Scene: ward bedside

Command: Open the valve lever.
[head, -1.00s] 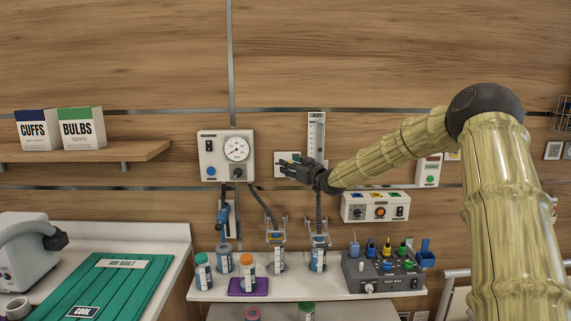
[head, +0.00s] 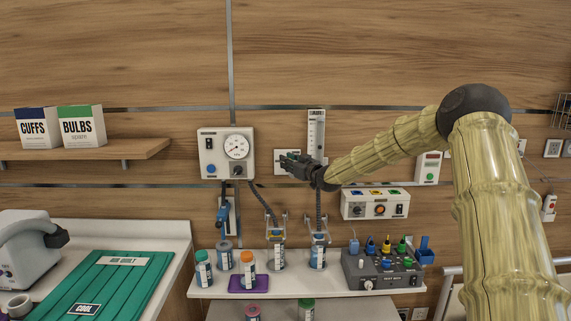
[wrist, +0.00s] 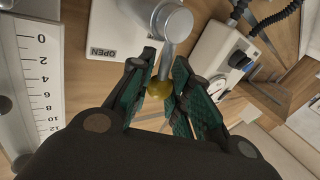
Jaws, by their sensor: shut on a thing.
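The valve lever (wrist: 166,62) shows in the wrist view as a grey metal rod. It runs from a round silver hub (wrist: 172,20) to a yellow ball knob (wrist: 158,90). The hub sits on a white plate (wrist: 104,28) marked OPEN. My gripper (wrist: 164,70) is shut on the lever, its green-padded fingers on both sides of the rod near the knob. In the head view my gripper (head: 284,160) is at the wall, in front of the white plate, and hides the lever there.
A gauge box (head: 226,153) is left of my gripper, and a flowmeter scale (head: 316,130) stands close at its right. A control box (head: 375,205) is lower right. Below, a shelf (head: 205,290) holds jars and a test box (head: 382,270).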

